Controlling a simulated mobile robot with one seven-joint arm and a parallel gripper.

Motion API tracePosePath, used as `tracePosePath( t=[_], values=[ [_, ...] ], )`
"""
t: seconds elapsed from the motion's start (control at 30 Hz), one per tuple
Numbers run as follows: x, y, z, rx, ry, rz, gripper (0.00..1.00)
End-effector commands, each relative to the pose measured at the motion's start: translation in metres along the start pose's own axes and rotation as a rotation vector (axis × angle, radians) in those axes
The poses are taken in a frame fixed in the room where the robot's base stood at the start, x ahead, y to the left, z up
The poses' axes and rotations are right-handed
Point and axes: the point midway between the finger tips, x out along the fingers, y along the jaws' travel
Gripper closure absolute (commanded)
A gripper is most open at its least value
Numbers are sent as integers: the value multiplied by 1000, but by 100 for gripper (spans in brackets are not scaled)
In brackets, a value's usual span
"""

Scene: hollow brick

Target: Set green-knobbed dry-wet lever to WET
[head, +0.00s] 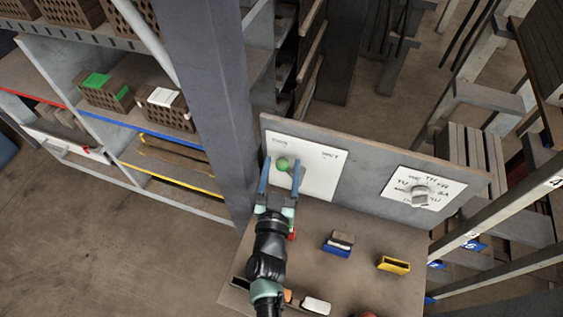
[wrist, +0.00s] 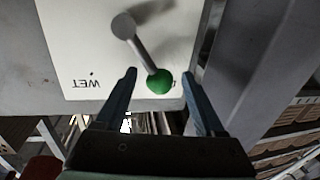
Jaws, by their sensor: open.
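The dry-wet lever has a green ball knob (head: 283,164) on a grey rod, mounted on a white panel (head: 318,182). The panel has a faint word at upper left and WET at upper right. In the wrist view the panel is upside down, with WET at left. The rod runs from its round pivot (wrist: 123,26) to the green knob (wrist: 159,82), away from WET; the knob partly covers the other label. My gripper (head: 281,172) is open, with its two blue fingers on either side of the knob. In the wrist view my gripper (wrist: 159,76) shows gaps beside the knob.
A second white panel with a grey day-of-week knob (head: 421,196) is to the right on the same board. Blue (head: 338,244) and yellow (head: 394,265) holders sit on the bench below. A grey post (head: 207,100) and shelves with bricks (head: 105,93) stand left.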

Motion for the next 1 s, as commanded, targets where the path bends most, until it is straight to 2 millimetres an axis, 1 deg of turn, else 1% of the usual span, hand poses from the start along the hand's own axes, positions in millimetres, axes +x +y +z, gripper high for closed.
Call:
tracePosePath(
  t=[0.03,0.13,0.43,0.47,0.5,0.57,0.6,0.67,0.7,0.83,1.0],
  values=[
    [5,0,0,0,1,0,29],
    [10,0,0,0,0,0,29],
    [12,0,0,0,-1,0,29],
    [12,0,0,0,-1,0,33],
    [12,0,0,0,-1,0,40],
    [12,0,0,0,0,0,51],
    [12,0,0,0,0,0,58],
    [12,0,0,0,0,0,69],
    [12,0,0,0,0,0,76],
    [12,0,0,0,0,0,99],
    [12,0,0,0,0,0,100]
  ],
)
